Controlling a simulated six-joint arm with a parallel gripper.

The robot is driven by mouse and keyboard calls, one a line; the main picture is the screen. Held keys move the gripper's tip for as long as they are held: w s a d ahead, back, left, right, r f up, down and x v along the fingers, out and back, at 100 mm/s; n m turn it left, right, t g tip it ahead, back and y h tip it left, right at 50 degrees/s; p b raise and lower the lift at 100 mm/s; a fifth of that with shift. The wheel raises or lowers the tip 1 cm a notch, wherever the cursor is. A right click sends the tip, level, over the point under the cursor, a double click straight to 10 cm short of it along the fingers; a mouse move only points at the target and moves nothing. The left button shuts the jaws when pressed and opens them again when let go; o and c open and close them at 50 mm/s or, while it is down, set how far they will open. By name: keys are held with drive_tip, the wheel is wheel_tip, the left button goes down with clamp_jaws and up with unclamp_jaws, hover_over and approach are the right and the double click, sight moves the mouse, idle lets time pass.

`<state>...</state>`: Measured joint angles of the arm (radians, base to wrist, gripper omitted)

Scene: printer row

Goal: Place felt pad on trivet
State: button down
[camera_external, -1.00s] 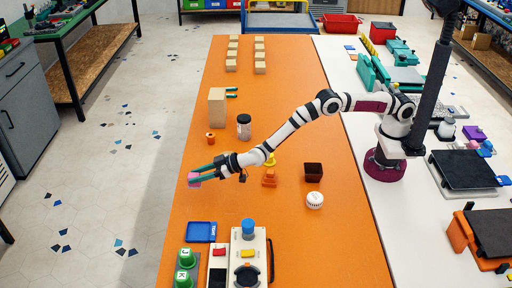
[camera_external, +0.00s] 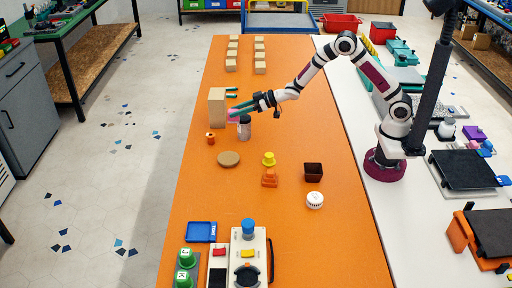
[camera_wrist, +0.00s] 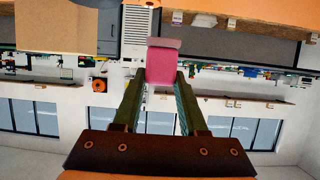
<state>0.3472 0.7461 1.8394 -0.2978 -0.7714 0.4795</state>
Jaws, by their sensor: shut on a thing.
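My gripper (camera_external: 238,111) is shut on a pink felt pad (camera_external: 232,118) above the left part of the orange table. In the wrist view the felt pad (camera_wrist: 162,66) shows as a pink rectangular piece between the tips of the two fingers of my gripper (camera_wrist: 161,82). A round tan disc, apparently the trivet (camera_external: 228,159), lies flat on the table, nearer the camera than my gripper. Its top is bare. The pad is apart from the disc.
An orange ring-like piece (camera_external: 211,137), a yellow piece (camera_external: 268,159), an orange piece (camera_external: 269,179) and a brown cup (camera_external: 313,172) stand around the disc.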

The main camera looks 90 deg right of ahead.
drive_tip(key=s+d, duration=0.3)
drive_tip(key=s, duration=0.1)
drive_tip(key=w+a+f, duration=0.2)
drive_tip(key=a, duration=0.1)
drive_tip(key=w+a+f, duration=0.2)
drive_tip(key=a, duration=0.1)
drive_tip(key=w+a+f, duration=0.2)
drive_tip(key=a, duration=0.1)
drive_tip(key=shift+f, duration=0.35)
hover_over(233, 153)
wheel_tip(233, 153, down, 4)
drive_tip(key=shift+w+d+f, duration=0.1)
drive_tip(key=shift+f, duration=0.15)
drive_tip(key=shift+c, duration=2.2)
unclamp_jaws()
